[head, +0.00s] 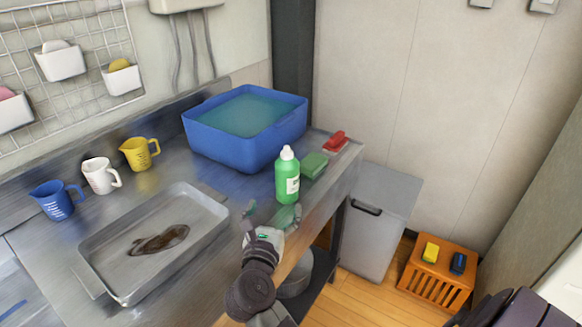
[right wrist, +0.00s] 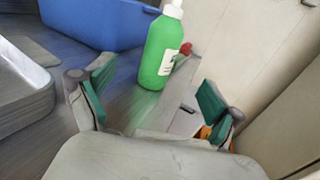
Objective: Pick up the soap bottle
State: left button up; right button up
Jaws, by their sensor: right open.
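The soap bottle (head: 287,177) is green with a white cap and a white label. It stands upright on the metal counter, in front of the blue tub. My right gripper (head: 272,214) is open and empty, just in front of the bottle and apart from it. In the right wrist view the bottle (right wrist: 160,48) stands beyond the open fingers (right wrist: 155,98), between them in the picture. My left gripper is not in view.
A blue tub (head: 240,150) of water stands behind the bottle. A green sponge (head: 314,165) and a red brush (head: 337,140) lie to its right, near the counter edge. A metal tray (head: 105,254) and several measuring cups (head: 101,176) are to the left.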

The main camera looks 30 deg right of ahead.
aim_at(284, 179)
jog(key=p+x, duration=0.1)
jog(key=x, duration=0.6)
jog(key=shift+w+d+r, duration=0.15)
jog(key=shift+w+d, duration=0.1)
jog(key=shift+w, duration=0.05)
jog(key=shift+w+d+p, duration=0.35)
jog(key=shift+d, duration=0.05)
jog(key=p+x, duration=0.1)
jog(key=x, duration=0.3)
jog(key=shift+w+d, duration=0.15)
jog(key=shift+d, duration=0.25)
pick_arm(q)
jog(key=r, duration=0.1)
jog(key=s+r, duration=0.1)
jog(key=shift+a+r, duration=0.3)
pick_arm(e)
jog(key=shift+a+r, duration=0.1)
jog(key=shift+c, duration=0.7)
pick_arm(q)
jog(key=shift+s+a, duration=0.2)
pick_arm(e)
jog(key=c, duration=1.4)
